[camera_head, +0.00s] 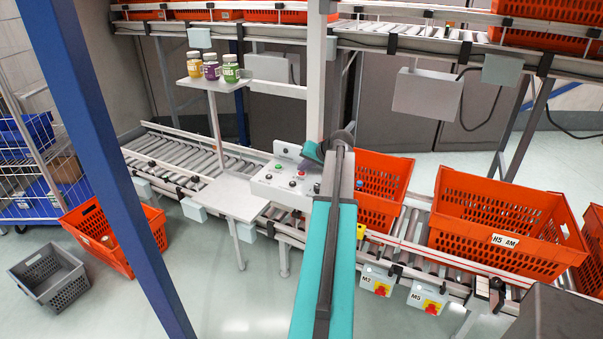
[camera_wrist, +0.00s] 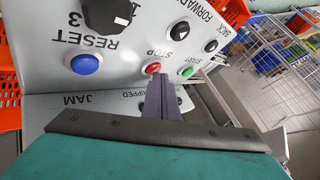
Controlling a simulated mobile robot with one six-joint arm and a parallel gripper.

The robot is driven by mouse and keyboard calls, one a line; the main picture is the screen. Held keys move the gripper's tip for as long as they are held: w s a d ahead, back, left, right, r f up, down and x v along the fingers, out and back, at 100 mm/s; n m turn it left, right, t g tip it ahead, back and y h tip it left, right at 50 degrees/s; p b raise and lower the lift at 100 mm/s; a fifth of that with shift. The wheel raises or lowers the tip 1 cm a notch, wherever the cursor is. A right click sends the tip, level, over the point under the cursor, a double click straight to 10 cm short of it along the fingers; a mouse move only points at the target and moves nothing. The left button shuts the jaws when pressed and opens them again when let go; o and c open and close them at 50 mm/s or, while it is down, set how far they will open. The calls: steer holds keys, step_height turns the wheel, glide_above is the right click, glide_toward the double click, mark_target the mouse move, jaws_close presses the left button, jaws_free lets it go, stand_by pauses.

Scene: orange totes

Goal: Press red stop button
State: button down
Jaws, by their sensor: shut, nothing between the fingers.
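The red stop button (camera_wrist: 153,68) is on a light grey control panel (camera_wrist: 120,48), under the label STOP. The green START button (camera_wrist: 187,71) is to its right and the blue RESET button (camera_wrist: 86,64) to its left. My gripper (camera_wrist: 161,77) is shut and empty, its dark fingertips just at the lower edge of the red button in the wrist view. I cannot tell whether they touch it. In the head view the control panel (camera_head: 270,184) stands beside the conveyor, and my arm hides part of it.
Black knobs (camera_wrist: 107,14) stick out of the panel near the buttons. A grey side shelf (camera_head: 231,197) and a raised shelf with several jars (camera_head: 211,68) stand left of the panel. Orange totes (camera_head: 500,222) sit on the conveyor to the right.

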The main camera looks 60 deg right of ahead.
mark_target(303, 174)
steer(key=shift+r, duration=0.7)
steer(key=shift+r+p, duration=1.35)
steer(key=shift+r, duration=1.15)
